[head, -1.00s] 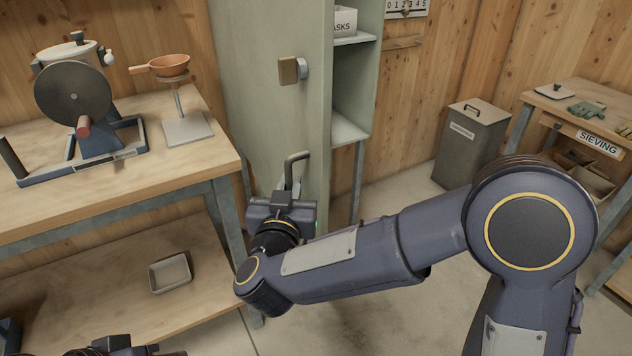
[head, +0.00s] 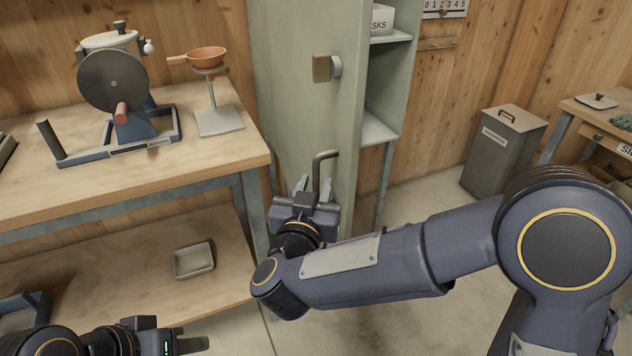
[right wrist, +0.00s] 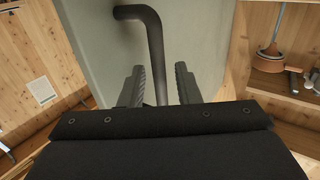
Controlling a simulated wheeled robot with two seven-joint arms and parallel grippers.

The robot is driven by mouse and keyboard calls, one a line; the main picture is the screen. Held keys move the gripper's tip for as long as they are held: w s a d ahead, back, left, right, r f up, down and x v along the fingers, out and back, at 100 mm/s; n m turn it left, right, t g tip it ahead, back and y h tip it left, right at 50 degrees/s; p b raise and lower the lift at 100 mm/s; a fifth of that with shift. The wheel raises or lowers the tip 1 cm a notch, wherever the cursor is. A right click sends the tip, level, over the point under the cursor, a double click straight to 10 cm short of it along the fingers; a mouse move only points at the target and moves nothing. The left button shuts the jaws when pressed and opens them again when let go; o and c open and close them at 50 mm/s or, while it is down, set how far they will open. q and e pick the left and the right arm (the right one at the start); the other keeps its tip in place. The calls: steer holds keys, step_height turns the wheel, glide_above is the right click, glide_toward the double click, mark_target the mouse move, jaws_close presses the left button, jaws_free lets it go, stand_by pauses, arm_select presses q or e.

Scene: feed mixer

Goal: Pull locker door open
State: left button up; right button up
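The grey-green locker door (head: 290,110) stands ajar, and shelves inside the locker (head: 378,128) show past its right edge. A dark bent bar handle (head: 325,165) is low on the door, and a tan and grey latch block (head: 326,68) is higher up. My right gripper (head: 314,186) is at the handle with its fingers spread. In the right wrist view the handle (right wrist: 154,45) runs down between the two fingers (right wrist: 160,86), with gaps on both sides. My left gripper (head: 192,346) is partly in view at the bottom left, away from the door; its opening is unclear.
A wooden bench (head: 120,175) with a hand-cranked machine (head: 115,85) and an orange bowl on a stand (head: 206,60) is left of the door. A tray (head: 193,262) lies on its lower shelf. A grey bin (head: 500,150) stands right. Floor between is open.

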steer(key=s+a, duration=0.1)
steer(key=s, duration=0.5)
steer(key=shift+s, duration=0.2)
